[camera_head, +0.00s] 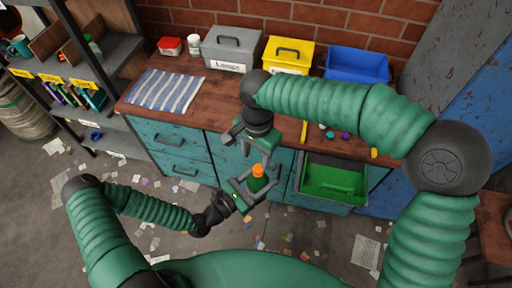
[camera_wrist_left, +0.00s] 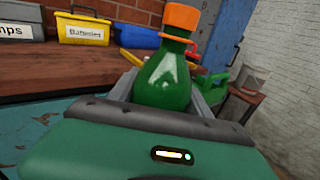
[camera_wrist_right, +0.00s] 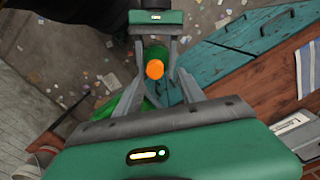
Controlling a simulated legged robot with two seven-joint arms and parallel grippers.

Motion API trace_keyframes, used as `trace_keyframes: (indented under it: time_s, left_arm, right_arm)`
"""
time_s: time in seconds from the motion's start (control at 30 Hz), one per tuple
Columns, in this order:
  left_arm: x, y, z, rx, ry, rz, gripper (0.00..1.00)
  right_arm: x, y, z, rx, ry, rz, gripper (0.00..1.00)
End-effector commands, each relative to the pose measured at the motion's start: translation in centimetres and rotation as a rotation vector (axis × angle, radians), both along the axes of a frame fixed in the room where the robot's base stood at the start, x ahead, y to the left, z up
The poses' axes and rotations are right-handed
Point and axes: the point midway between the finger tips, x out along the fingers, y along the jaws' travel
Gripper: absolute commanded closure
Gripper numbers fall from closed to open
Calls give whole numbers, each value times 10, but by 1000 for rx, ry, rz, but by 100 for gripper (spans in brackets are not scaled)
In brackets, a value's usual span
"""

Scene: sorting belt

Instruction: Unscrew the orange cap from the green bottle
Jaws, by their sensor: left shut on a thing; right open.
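The green bottle (camera_wrist_left: 165,80) stands upright with its orange cap (camera_wrist_left: 182,17) on its neck. My left gripper (camera_head: 252,187) is shut on the bottle's body, in front of the workbench. The bottle also shows in the head view (camera_head: 257,184), with the cap (camera_head: 258,170) on top. My right gripper (camera_head: 262,152) is above the bottle and points down at it. It is open and empty. In the right wrist view, the cap (camera_wrist_right: 154,69) lies between the spread fingers of my right gripper (camera_wrist_right: 160,75), seen from above. The fingers do not appear to touch it.
The wooden workbench (camera_head: 215,108) carries a striped cloth (camera_head: 166,91), a grey box (camera_head: 230,48), a yellow box (camera_head: 289,54) and a blue bin (camera_head: 357,65). A green bin (camera_head: 334,180) sits at the bench's front right. Paper scraps litter the floor.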

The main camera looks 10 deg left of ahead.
Motion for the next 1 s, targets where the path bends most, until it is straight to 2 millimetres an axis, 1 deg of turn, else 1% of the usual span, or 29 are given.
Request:
trace_keyframes:
  time_s: [0.03, 0.1, 0.2, 0.33, 0.53, 0.57, 0.9, 1.0]
  left_arm:
    - [0, 1, 1, -1, -2, 1, 100]
    - [0, 1, 1, -1, -2, 1, 100]
    - [0, 1, 1, -1, -2, 1, 100]
    - [0, 1, 1, -1, -2, 1, 100]
    - [0, 0, 1, -1, -2, 1, 100]
    - [0, 0, 1, -1, -2, 1, 100]
    - [-1, -1, 1, -1, -3, -4, 100]
    - [-2, -2, 1, 0, -4, -7, 100]
  right_arm:
    - [-1, 1, -11, -1, 5, 2, 54]
    - [-1, 2, -23, 1, 4, 3, 54]
    - [-1, 2, -37, 0, 2, 2, 54]
    - [-1, 2, -44, 1, -1, 3, 54]
    - [-1, 1, -45, 2, -1, 2, 54]
    - [-1, 1, -45, 2, -1, 2, 55]
    - [0, 3, -44, 6, -3, 3, 99]
    - [0, 5, -44, 9, -5, 4, 100]
